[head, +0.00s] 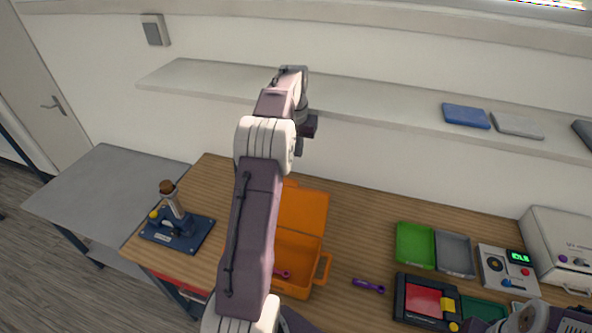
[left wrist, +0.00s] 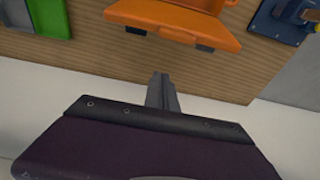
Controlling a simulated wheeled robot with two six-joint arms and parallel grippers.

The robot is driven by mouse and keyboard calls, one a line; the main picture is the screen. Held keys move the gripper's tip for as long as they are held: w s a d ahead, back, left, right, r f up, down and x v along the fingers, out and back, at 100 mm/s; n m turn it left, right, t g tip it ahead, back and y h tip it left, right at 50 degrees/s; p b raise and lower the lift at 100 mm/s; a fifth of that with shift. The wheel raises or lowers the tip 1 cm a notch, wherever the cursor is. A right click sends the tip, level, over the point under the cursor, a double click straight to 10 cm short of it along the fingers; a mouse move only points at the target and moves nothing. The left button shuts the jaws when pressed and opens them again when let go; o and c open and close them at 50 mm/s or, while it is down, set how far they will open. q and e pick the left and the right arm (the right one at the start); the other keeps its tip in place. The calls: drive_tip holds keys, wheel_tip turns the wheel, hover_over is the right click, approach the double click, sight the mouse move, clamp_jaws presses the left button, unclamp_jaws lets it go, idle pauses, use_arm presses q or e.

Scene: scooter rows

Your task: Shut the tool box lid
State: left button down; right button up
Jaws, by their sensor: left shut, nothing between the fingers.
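The orange tool box (head: 297,268) stands on the wooden workbench, partly hidden behind my left arm. Its lid (head: 305,211) is open and tilted up at the back, towards the wall. My left gripper (head: 299,147) is above and behind the lid, near the shelf, shut and empty. In the left wrist view the closed fingers (left wrist: 162,92) point towards the orange lid (left wrist: 180,18), with a gap between them. My right gripper cannot be made out; only part of my right arm shows at the bottom right.
A shelf (head: 350,98) runs along the wall close to my left gripper. A blue fixture (head: 177,232) stands left of the box. A purple tool (head: 368,286) lies to its right, then a green tray (head: 415,246) and a grey tray (head: 454,254).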

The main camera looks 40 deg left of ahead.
use_arm(q)
wheel_tip(320, 180, down, 7)
drive_tip(key=s+p, duration=0.2)
drive_tip(key=p, duration=0.1)
drive_tip(key=shift+s+d+f, duration=0.15)
drive_tip(key=shift+s+d, duration=0.15)
drive_tip(key=shift+w+f, duration=0.1)
drive_tip(key=shift+w, duration=0.05)
